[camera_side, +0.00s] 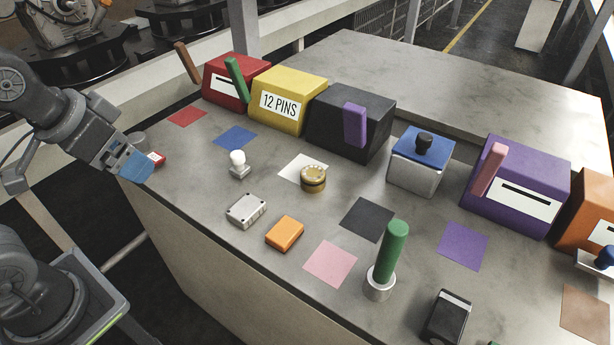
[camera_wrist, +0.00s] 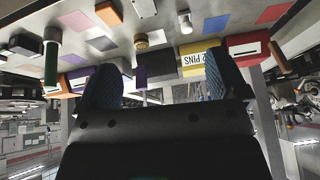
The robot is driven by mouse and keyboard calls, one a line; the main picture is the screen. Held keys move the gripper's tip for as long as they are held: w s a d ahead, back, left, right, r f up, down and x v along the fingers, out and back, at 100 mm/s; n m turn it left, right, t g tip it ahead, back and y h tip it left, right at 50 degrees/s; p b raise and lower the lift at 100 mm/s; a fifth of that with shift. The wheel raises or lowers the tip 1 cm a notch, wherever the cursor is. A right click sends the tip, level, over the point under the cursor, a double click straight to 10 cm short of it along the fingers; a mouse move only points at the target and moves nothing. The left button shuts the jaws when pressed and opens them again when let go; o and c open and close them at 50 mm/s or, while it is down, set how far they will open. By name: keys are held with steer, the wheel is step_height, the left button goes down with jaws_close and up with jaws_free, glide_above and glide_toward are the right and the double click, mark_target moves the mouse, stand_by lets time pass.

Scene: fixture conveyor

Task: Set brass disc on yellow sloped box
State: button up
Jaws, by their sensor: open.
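The brass disc (camera_side: 313,179) is a short round piece with a ridged side. It rests on the grey bench at the edge of a white square (camera_side: 295,167). The yellow sloped box (camera_side: 288,84) carries a "12 PINS" label and stands behind it, between a red and a black box. Both also show upside down in the wrist view, the disc (camera_wrist: 142,43) and the box (camera_wrist: 200,68). My gripper (camera_side: 136,168) is at the bench's left edge, well left of the disc. In the wrist view my gripper (camera_wrist: 160,84) has its blue fingers apart with nothing held between them.
A white-knobbed piece (camera_side: 238,164), a silver block (camera_side: 246,210) and an orange block (camera_side: 285,233) stand near the disc. A green-handled cylinder (camera_side: 389,258) stands upright nearer the front. A small red-and-white item (camera_side: 157,159) is beside my gripper. A green bar (camera_side: 238,80) leans by the yellow box.

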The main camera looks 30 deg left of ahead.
steer(key=w+f+m+g+y, duration=0.2)
steer(key=w+m+y, duration=0.1)
steer(key=w+m, duration=0.5)
steer(key=m+t+y, duration=0.6)
steer(key=m, duration=1.2)
glide_toward(314, 175)
steer(key=shift+w+a+f, duration=0.4)
steer(key=shift+w+f, duration=0.2)
steer(key=shift+w+a+f, duration=0.45)
steer(key=shift+w+f, duration=0.1)
steer(key=x, duration=0.7)
steer(key=shift+w+a+r, duration=0.15)
steer(key=shift+a+r, duration=0.15)
steer(key=shift+a, duration=0.1)
steer(key=c, duration=1.2)
steer(key=shift+r, duration=0.1)
